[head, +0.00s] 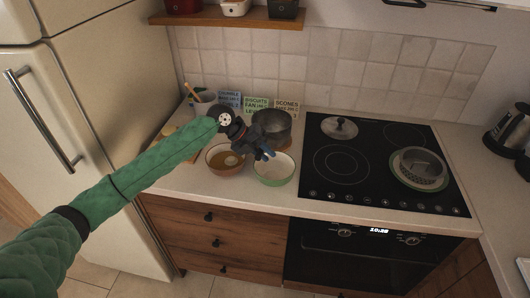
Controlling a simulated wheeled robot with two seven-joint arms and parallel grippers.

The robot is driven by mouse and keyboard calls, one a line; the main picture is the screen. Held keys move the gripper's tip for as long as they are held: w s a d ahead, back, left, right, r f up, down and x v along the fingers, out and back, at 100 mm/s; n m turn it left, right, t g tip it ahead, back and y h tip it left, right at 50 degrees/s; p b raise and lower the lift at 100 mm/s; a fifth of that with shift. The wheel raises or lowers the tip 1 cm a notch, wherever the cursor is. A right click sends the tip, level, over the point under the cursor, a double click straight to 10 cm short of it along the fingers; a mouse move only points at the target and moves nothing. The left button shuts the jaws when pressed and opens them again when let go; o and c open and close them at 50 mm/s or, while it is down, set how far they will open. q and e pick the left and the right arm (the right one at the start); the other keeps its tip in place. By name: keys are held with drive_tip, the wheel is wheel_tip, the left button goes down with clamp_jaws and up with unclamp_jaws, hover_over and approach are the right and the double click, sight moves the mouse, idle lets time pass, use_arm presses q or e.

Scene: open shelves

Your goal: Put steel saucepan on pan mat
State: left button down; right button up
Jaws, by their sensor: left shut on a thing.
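A grey metal pan (276,124), which looks like the steel saucepan, is at the back of the counter just left of the hob. My left gripper (266,153) is in front of it and partly covers it. The gripper is shut, apparently on this pan, though its dark wrist hides the contact. I cannot tell whether the pan touches the counter. No pan mat shows clearly; the pan and gripper hide the counter there. My right gripper is not in view.
A brown bowl (221,169) and a green-rimmed bowl (273,181) stand near the counter's front edge. The black hob (380,192) holds a lid (340,126) and a round grey vessel (419,165) on a pale disc. Recipe cards (287,109) stand behind.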

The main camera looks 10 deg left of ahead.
use_arm(q)
drive_tip(key=shift+f, duration=0.4)
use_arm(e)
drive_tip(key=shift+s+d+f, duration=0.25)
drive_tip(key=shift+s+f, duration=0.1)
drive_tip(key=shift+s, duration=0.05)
use_arm(q)
drive_tip(key=shift+f, duration=0.15)
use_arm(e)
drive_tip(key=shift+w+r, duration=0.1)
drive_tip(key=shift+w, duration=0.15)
use_arm(q)
drive_tip(key=c, duration=1.3)
unclamp_jaws()
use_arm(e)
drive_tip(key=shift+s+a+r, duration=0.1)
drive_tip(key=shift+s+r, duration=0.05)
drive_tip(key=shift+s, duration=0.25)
